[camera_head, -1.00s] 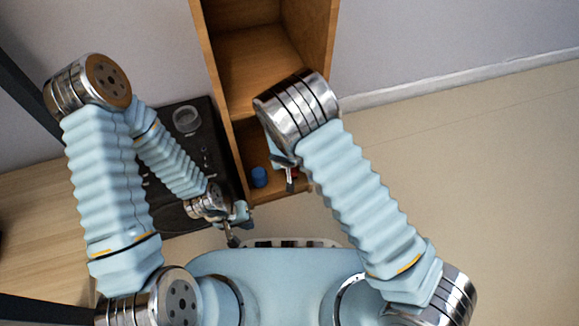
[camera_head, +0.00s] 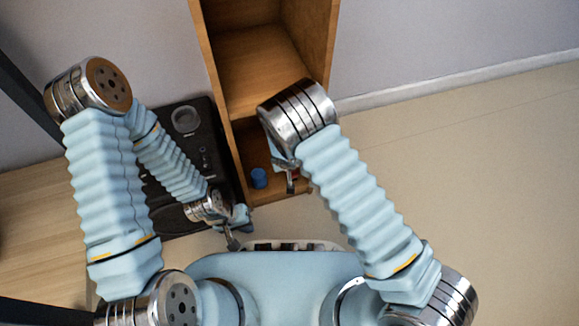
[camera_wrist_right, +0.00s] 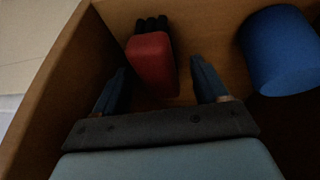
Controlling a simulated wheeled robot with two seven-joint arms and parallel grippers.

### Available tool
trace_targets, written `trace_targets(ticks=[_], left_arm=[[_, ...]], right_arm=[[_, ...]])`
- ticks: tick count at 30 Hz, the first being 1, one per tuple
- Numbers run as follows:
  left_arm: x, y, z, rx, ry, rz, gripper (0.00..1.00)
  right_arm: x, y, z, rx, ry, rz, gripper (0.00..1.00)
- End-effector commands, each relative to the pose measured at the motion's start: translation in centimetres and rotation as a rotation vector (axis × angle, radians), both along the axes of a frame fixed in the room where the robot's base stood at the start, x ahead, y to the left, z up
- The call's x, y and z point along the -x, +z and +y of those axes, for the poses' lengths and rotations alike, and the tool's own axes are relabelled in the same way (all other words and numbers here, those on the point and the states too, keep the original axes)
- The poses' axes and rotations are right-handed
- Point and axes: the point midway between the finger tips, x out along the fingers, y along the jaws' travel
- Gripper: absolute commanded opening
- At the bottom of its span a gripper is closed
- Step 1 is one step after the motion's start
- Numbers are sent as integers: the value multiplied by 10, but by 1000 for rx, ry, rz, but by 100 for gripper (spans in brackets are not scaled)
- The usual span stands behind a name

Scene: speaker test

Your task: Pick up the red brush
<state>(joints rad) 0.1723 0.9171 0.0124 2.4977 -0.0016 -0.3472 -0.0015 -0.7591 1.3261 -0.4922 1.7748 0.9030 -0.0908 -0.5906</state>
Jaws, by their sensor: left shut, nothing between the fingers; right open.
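The red brush (camera_wrist_right: 151,62) lies on the wooden shelf floor in the right wrist view, its dark bristles (camera_wrist_right: 152,24) pointing away from my gripper. My right gripper (camera_wrist_right: 160,78) is open, with a finger on either side of the near part of the brush; I cannot tell whether they touch it. In the head view the right gripper (camera_head: 291,182) is at the lower shelf opening, and only a sliver of red shows beside it.
A blue cylinder (camera_wrist_right: 281,50) stands to the right of the brush; it also shows in the head view (camera_head: 259,178). The wooden shelf (camera_head: 258,68) has a side wall (camera_wrist_right: 62,75) close to my right gripper's left.

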Motion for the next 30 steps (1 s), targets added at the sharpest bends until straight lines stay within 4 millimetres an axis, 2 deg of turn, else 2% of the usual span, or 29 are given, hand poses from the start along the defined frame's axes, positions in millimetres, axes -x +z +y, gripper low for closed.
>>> trace_targets(ticks=[7, 8, 19, 26, 30], left_arm=[[0, 0, 0, 0, 0, 0, 0], [0, 0, 0, 0, 0, 0, 0], [0, 0, 0, 0, 0, 0, 0], [0, 0, 0, 0, 0, 0, 0], [0, 4, 0, 0, 0, 0, 0]], right_arm=[[0, 0, 0, 0, 0, 0, 73], [0, 0, 0, 0, 0, 0, 70], [0, 0, 0, 0, 0, 0, 14], [0, 0, 0, 0, 0, 0, 14], [0, 9, 0, 0, 0, 0, 14]])
